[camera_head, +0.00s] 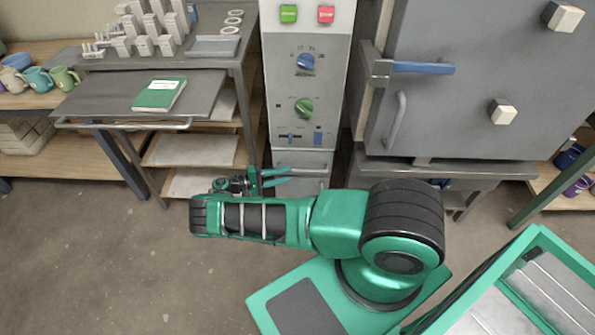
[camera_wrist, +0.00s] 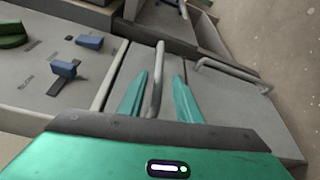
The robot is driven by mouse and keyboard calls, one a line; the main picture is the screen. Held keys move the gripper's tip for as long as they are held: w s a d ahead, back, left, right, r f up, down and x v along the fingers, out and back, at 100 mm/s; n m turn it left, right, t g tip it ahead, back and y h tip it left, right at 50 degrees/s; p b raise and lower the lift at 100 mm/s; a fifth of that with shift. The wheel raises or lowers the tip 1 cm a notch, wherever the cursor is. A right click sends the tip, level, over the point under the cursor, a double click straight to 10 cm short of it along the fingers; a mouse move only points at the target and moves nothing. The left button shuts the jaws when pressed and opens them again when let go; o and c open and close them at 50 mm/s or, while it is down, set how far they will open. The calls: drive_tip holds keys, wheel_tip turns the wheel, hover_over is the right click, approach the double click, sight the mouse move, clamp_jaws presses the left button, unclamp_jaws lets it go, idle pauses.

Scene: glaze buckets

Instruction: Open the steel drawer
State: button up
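A grey metal drawer front (camera_head: 312,158) is low on the control cabinet, below the switches, and looks shut. In the wrist view this front (camera_wrist: 126,72) carries a bar handle (camera_wrist: 157,85). My gripper (camera_head: 284,177) is at the cabinet's foot in the head view. In the wrist view my gripper (camera_wrist: 160,76) is open, with one green finger on each side of the bar handle. I see gaps beside the bar, and no firm contact shows. A second bar handle (camera_wrist: 232,72) is on the front to the right.
A grey tray-like surface with a front bar (camera_head: 125,124) bears a green book (camera_head: 159,95) at left. A grey kiln-like cabinet (camera_head: 450,105) with a blue-handled latch stands at right. Open floor (camera_head: 110,250) lies at front left.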

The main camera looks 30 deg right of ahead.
sight(300, 171)
drive_tip(key=shift+x, duration=3.55)
drive_tip(key=shift+w, duration=0.15)
clamp_jaws()
